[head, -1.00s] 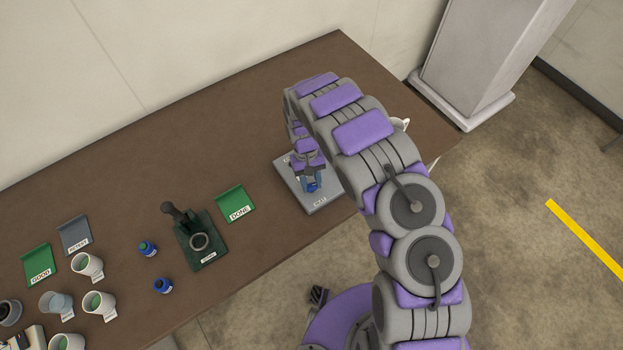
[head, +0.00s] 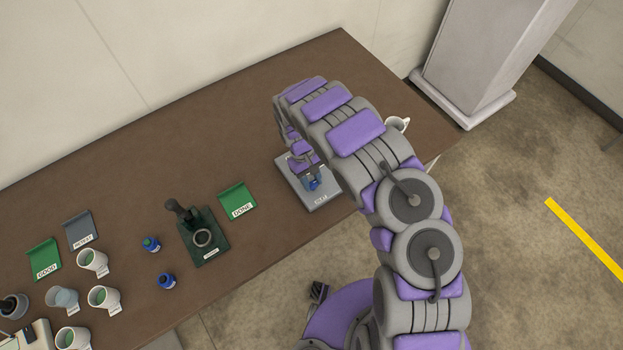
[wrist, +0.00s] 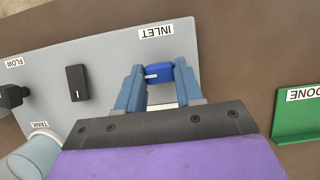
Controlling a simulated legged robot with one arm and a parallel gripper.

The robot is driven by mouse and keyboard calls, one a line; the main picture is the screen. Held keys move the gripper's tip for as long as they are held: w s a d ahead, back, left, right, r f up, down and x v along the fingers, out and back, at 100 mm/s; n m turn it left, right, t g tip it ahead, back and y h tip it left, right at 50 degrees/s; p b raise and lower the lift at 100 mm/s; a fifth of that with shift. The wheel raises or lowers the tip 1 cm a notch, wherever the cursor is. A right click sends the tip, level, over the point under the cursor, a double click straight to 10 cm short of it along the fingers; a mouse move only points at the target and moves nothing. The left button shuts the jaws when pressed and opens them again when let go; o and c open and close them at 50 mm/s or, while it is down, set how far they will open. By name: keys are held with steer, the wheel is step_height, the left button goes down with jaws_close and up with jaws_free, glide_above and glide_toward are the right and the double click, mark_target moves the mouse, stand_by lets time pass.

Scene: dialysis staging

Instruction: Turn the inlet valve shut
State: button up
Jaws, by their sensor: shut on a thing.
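The inlet valve's blue handle (wrist: 160,73) sits below the INLET label on a grey panel (wrist: 105,55). A white mark shows at the handle's left end in the wrist view. My gripper (wrist: 157,72) is shut on this handle, with one blue finger on each side. In the head view, my gripper (head: 312,178) is over the panel (head: 324,203) near the table's front edge. My arm hides part of the panel there.
A black handle (wrist: 77,83) and a dark knob (wrist: 12,96) near the FLOW label share the panel. A light-blue cylinder (wrist: 35,160) stands near the TANK label. The green DONE tray (head: 237,200) is close by; a white mug (head: 399,124) is beyond my arm.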

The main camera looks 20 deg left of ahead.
steer(key=shift+w+a, duration=0.1)
steer(key=shift+w, duration=0.05)
steer(key=o, duration=1)
steer(key=shift+o, duration=0.2)
steer(key=shift+r, duration=0.1)
steer(key=shift+a+r, duration=0.1)
steer(key=shift+r, duration=0.25)
steer(key=v, duration=1.6)
steer(key=shift+r, duration=0.15)
steer(key=shift+a, duration=0.1)
